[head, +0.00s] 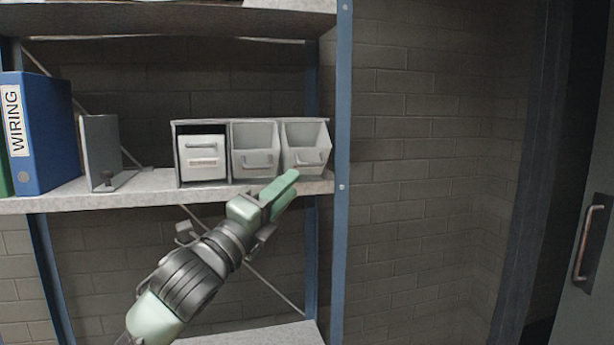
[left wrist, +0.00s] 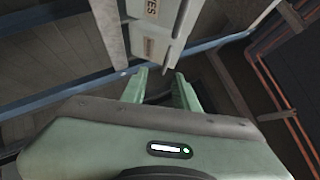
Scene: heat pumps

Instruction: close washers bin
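A grey bin unit (head: 252,122) with three bins stands on the shelf in the head view. The left bin (head: 203,165) sits upright and looks shut. The middle bin (head: 255,160) and right bin (head: 305,155) are tilted out, open at the top. The bin labels are too small to read in the head view, so I cannot tell which bin is for washers. My left gripper (head: 283,193) is just below and in front of the right bin, apparently not touching it. In the left wrist view its fingers (left wrist: 160,78) are apart and empty, with labelled bin fronts (left wrist: 150,48) beyond them. My right gripper is out of view.
The shelf (head: 70,200) also holds a blue WIRING binder (head: 45,140) and a grey bookend (head: 100,150) at left. A blue rack post (head: 342,200) stands close to the right of the bins. A brick wall is behind, and a door with a handle (head: 590,243) is at far right.

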